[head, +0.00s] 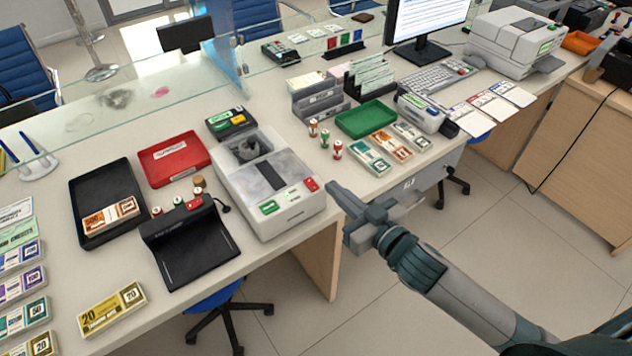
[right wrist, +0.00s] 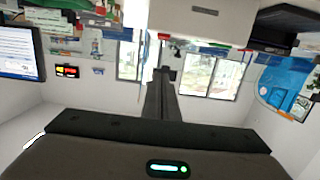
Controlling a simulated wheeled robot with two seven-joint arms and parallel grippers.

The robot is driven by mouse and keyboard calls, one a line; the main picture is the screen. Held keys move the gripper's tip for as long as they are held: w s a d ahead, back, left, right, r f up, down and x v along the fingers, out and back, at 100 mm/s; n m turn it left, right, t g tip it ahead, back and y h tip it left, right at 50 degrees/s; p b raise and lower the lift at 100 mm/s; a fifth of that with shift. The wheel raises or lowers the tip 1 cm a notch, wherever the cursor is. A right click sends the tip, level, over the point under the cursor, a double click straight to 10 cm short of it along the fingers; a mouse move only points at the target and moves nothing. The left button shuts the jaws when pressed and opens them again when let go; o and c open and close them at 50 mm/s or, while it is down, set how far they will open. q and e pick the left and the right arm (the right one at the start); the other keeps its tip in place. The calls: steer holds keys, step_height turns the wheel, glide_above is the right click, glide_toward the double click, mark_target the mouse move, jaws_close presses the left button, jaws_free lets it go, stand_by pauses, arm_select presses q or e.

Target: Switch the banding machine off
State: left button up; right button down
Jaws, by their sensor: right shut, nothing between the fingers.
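The banding machine appears to be the light grey box (head: 235,180) on the counter in the head view. Its front panel carries a green button (head: 270,207) at the left and a red button (head: 311,184) at the right corner. My right gripper (head: 334,187) is shut and empty. Its fingertips are just right of the red button, close to the machine's front right corner; I cannot tell whether they touch it. In the right wrist view the shut fingers (right wrist: 163,72) point away from the camera, and the red button cannot be made out. My left gripper is not in view.
A black device with a flat pad (head: 195,258) and a red tray (head: 175,160) stand left of the machine. Several coin rolls (head: 337,150) and a green tray (head: 366,119) are to its right. A glass screen (head: 90,110) runs behind.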

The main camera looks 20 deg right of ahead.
steer(key=p, duration=0.2)
glide_above(316, 191)
steer(key=s, duration=0.1)
steer(key=f, duration=0.2)
steer(key=w+f, duration=0.1)
steer(key=shift+f, duration=0.35)
steer(key=shift+f+p, duration=0.3)
steer(key=shift+f, duration=0.35)
steer(key=shift+r+p, duration=0.2)
steer(key=shift+p, duration=0.85)
steer(key=shift+f+b, duration=0.3)
steer(key=shift+b, duration=0.1)
steer(key=shift+r, duration=0.1)
